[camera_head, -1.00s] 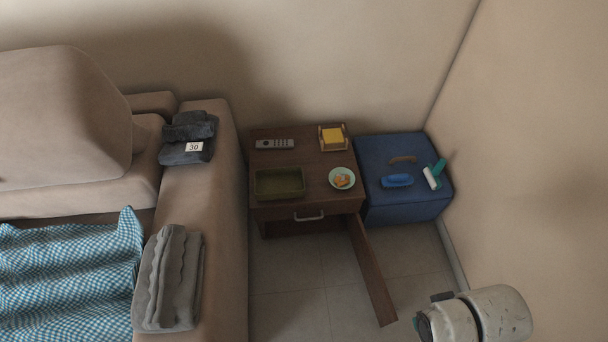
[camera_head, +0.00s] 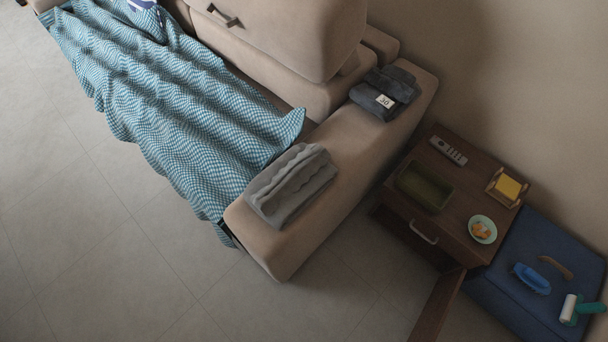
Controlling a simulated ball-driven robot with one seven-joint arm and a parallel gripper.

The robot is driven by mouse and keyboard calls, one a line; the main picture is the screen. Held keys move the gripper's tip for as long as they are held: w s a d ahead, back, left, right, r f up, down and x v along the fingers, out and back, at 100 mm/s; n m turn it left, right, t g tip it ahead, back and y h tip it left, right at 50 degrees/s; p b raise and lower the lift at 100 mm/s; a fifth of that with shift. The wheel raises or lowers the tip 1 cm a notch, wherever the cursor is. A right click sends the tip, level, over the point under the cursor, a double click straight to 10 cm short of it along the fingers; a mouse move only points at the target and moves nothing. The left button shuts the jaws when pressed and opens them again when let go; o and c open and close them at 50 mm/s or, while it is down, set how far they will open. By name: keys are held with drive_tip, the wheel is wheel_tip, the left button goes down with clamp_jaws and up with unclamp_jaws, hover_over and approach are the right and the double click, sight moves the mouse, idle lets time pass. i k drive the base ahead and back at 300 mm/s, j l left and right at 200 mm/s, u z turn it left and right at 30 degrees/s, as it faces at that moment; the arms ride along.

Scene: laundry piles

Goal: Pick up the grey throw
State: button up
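The grey throw (camera_head: 291,184) lies folded on the front end of the beige sofa armrest (camera_head: 337,206), in the middle of the head view. Its ribbed folds face up and nothing covers it. A darker grey folded cloth with a tag reading 30 or 36 (camera_head: 385,94) lies farther back on the same armrest, apart from the throw. My gripper is not in view.
A blue-white checked blanket (camera_head: 170,105) drapes over the sofa seat. A brown side table (camera_head: 452,205) with a tray, remote and bowl stands right of the armrest. Tiled floor (camera_head: 100,240) is clear at lower left.

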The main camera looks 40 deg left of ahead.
sight(287, 187)
drive_tip(key=i+j+u, duration=0.2)
drive_tip(key=u, duration=0.15)
drive_tip(key=i+j+u, duration=0.15)
drive_tip(key=u, duration=0.2)
drive_tip(key=i+u, duration=0.25)
drive_tip(key=u, duration=0.15)
